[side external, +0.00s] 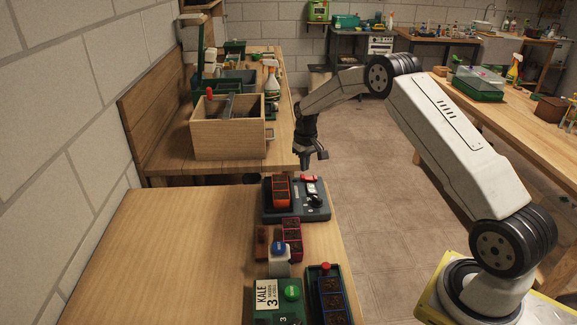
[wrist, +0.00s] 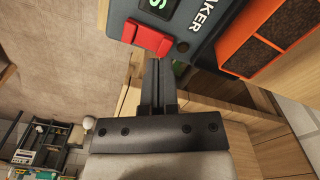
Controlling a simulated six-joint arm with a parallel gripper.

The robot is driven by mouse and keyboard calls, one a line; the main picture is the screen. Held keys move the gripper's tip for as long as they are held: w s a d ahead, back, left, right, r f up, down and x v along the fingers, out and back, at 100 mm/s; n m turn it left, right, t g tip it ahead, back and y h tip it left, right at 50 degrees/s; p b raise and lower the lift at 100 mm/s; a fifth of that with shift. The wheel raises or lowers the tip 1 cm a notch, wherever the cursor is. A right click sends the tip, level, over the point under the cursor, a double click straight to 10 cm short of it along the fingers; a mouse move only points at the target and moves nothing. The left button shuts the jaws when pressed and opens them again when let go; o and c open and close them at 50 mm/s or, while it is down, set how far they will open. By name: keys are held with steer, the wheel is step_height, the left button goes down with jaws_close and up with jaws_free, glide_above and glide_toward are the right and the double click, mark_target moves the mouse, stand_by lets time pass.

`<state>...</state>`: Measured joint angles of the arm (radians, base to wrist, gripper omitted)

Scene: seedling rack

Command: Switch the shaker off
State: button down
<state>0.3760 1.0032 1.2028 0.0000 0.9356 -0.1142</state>
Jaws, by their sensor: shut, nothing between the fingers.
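The shaker (side external: 318,213) is a dark grey flat unit on the near wooden bench, with an orange tray of dark soil cells (side external: 281,191) on its left part. Its red switch (side external: 309,178) is at the far edge of its panel. In the wrist view the red switch (wrist: 147,38) shows as a wedge with two faces, beside a partly cut-off green display (wrist: 160,7) and white lettering. My gripper (side external: 313,158) is above the far edge of the shaker. Its shut, empty fingers (wrist: 159,66) end close to the switch; I cannot tell whether they touch it.
A wooden crate (side external: 228,138) stands on the farther bench. The bench's left part is clear.

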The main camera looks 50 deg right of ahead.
mark_target(304, 176)
steer(key=shift+f, duration=1.3)
stand_by(1.6)
steer(key=shift+r, duration=3.5)
steer(key=shift+s+a+r, duration=0.1)
steer(key=shift+a+r, duration=0.05)
steer(key=shift+a, duration=0.05)
steer(key=s+a+r+n+t, duration=0.15)
steer(key=s+a+r, duration=0.25)
steer(key=s+a, duration=1.15)
steer(key=s, duration=0.3)
steer(key=s+a+n+t, duration=0.1)
steer(key=s+a, duration=0.4)
steer(key=s, duration=0.1)
steer(key=shift+s+f, duration=0.15)
steer(key=shift+s, duration=0.25)
